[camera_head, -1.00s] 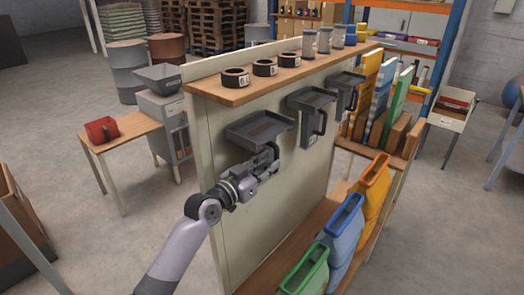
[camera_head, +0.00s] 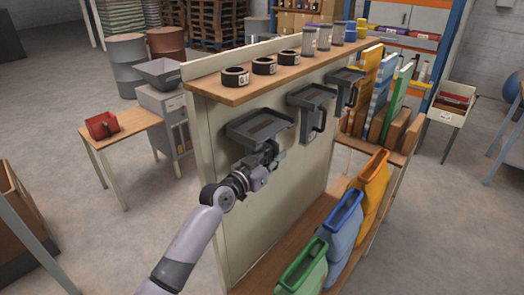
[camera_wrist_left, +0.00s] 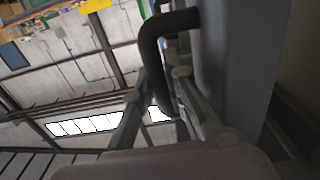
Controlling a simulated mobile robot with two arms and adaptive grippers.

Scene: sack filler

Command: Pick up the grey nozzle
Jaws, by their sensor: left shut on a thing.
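A dark grey nozzle (camera_head: 252,128) with a tray-like top hangs on the pale panel, the leftmost of three similar ones. My left gripper (camera_head: 270,154) is at its right front side, just below the top, and is shut on its handle. In the left wrist view the curved dark handle (camera_wrist_left: 168,22) runs down between the fingers of the gripper (camera_wrist_left: 160,95), beside the grey nozzle body (camera_wrist_left: 236,60). The fingers hide most of the handle in the head view. My right gripper is not in view.
Two more grey nozzles (camera_head: 310,100) (camera_head: 345,80) hang to the right. Black rings (camera_head: 235,77) and jars stand on the shelf (camera_head: 225,93) above. Green, blue and orange sacks (camera_head: 303,268) stand on the lower shelf. A red bin (camera_head: 102,125) is on a table at left.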

